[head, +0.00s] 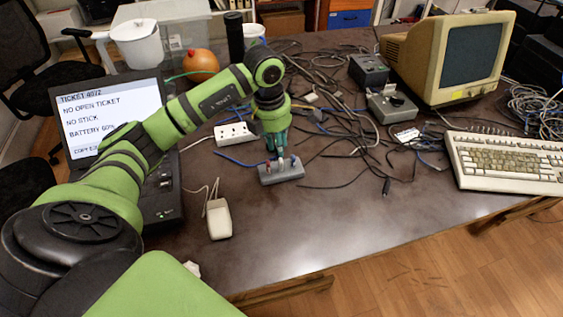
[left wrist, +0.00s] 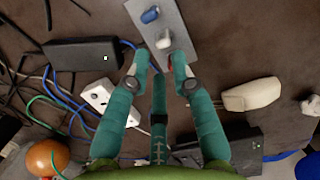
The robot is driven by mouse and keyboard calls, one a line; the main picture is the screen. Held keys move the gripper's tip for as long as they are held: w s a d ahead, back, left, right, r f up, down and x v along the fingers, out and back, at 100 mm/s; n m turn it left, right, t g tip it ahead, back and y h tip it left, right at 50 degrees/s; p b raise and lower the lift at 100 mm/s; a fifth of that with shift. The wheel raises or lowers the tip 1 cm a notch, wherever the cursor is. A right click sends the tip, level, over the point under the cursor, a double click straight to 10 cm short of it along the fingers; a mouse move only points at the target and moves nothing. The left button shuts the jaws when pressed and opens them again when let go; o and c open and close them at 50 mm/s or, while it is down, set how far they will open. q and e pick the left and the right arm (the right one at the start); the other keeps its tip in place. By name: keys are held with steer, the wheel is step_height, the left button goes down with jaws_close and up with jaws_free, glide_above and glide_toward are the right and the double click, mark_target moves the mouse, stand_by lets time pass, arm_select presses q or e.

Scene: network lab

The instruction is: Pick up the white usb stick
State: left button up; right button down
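The white usb stick (left wrist: 164,41) stands in a grey holder (left wrist: 172,18), between a blue stick (left wrist: 150,14) and a red one (left wrist: 178,60) partly hidden by a finger. The holder also shows in the head view (head: 283,174), where the sticks are small and partly covered by my gripper. My left gripper (head: 278,151) points down just above and behind the holder. In the left wrist view my left gripper (left wrist: 161,62) has its fingers apart with nothing between them, and the white stick shows just beyond the tips. My right gripper is not in view.
A laptop (head: 108,105) stands left, and a beige mouse (head: 219,218) lies in front of it. A white power strip (head: 236,133) and tangled cables lie behind the holder. A keyboard (head: 508,162) and monitor (head: 450,58) stand right. The table front is clear.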

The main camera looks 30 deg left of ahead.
mark_target(280, 159)
arm_select(q)
steer(key=f, duration=0.1)
steer(key=f+p, duration=0.1)
steer(key=f, duration=0.2)
steer(key=shift+d+f, duration=0.25)
steer(key=shift+f, duration=0.75)
steer(key=c, duration=0.5)
